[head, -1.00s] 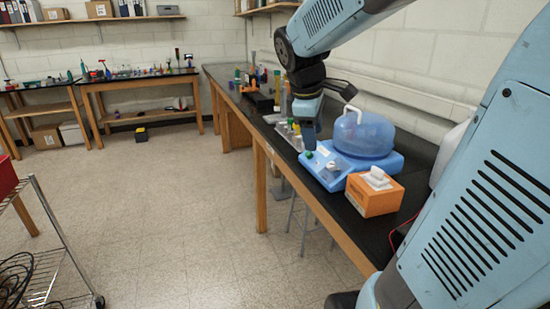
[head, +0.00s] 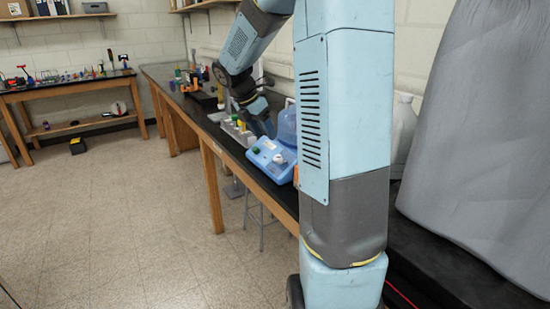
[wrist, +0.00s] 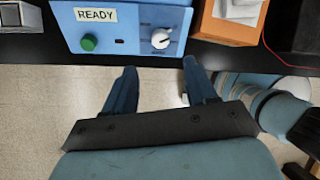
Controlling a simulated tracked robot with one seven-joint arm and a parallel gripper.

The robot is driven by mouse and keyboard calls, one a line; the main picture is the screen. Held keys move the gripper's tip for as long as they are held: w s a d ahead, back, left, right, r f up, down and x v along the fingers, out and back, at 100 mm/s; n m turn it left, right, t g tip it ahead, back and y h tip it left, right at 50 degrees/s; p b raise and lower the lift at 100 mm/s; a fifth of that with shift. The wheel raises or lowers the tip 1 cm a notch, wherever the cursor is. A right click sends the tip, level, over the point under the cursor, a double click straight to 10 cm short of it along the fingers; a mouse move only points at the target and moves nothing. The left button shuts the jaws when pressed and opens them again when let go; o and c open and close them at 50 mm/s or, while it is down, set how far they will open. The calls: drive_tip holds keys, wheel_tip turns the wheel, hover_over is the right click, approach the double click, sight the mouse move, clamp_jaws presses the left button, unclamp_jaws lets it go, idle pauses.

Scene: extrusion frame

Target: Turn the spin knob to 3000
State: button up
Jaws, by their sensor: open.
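A blue benchtop device (head: 268,164) with a translucent blue dome (head: 286,122) stands on the black bench; my arm hides part of it. In the wrist view its front panel (wrist: 120,28) shows a "READY" label, a green knob (wrist: 89,43) at left and a white knob (wrist: 160,38) with dial marks at right. The numbers on the dial are too small to read. My gripper (wrist: 160,68) is open and empty, with its fingertips just below the white knob in the picture, apart from it.
An orange tissue box (wrist: 228,22) stands to the right of the device. Racks and bottles stand farther along the black bench (head: 170,80). The tiled floor (head: 120,220) in front of the bench is clear. A tall grey covered object (head: 480,130) is at right.

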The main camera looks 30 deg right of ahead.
sight(276, 157)
drive_tip(key=x, duration=1.1)
drive_tip(key=shift+f, duration=0.2)
drive_tip(key=c, duration=1)
drive_tip(key=shift+a, duration=0.15)
clamp_jaws()
